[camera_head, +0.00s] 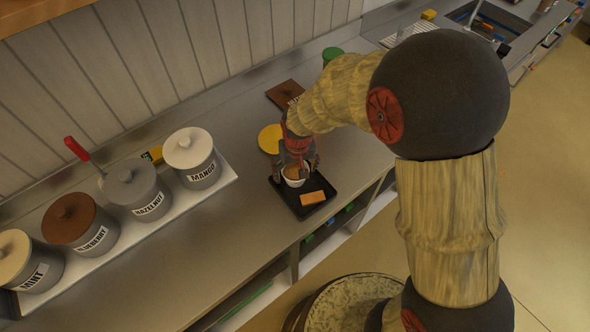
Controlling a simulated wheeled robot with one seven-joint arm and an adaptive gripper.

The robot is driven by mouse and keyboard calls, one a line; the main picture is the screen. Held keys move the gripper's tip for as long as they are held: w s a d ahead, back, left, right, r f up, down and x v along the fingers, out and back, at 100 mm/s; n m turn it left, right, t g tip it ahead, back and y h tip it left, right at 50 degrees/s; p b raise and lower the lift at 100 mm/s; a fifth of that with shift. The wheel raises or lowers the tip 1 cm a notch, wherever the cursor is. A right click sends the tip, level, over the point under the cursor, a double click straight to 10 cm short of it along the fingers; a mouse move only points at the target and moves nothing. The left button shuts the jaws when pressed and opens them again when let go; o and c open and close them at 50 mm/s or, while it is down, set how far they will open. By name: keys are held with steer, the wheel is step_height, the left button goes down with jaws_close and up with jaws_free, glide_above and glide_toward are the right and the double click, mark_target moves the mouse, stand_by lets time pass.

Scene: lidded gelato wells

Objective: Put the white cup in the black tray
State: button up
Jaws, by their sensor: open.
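The white cup (292,181) stands upright on the black tray (306,212), with brownish contents showing inside its rim. An orange block-like piece (312,197) also lies on the tray, to the right of and nearer than the cup. My gripper (297,168) is directly above and around the cup, pointing down. Its fingers are open, one at each side of the cup's top. Whether they touch the cup is too small to tell. My arm hides part of the counter behind.
Lidded wells marked mint (38,272), blueberry (93,238), hazelnut (150,200) and mango (204,170) stand on the left. A red-handled scoop (77,149) sits at hazelnut. A yellow disc (270,138), brown board (285,94) and green lid (332,55) lie behind the tray.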

step_height(320, 180, up, 12)
steer(key=s+r+p, duration=0.1)
steer(key=s+p, duration=0.1)
steer(key=s+d+r+m+t, duration=0.1)
steer(key=s+d+r+t, duration=0.2)
steer(key=s+d+r, duration=1.1)
steer(key=s+r, duration=0.2)
steer(key=s, duration=0.2)
steer(key=shift+s+d+r+m+t, duration=0.25)
steer(key=shift+d+r+m+t, duration=0.05)
steer(key=shift+d+m+t, duration=0.1)
step_height(320, 180, down, 4)
steer(key=b, duration=0.4)
stand_by(0.4)
stand_by(1.0)
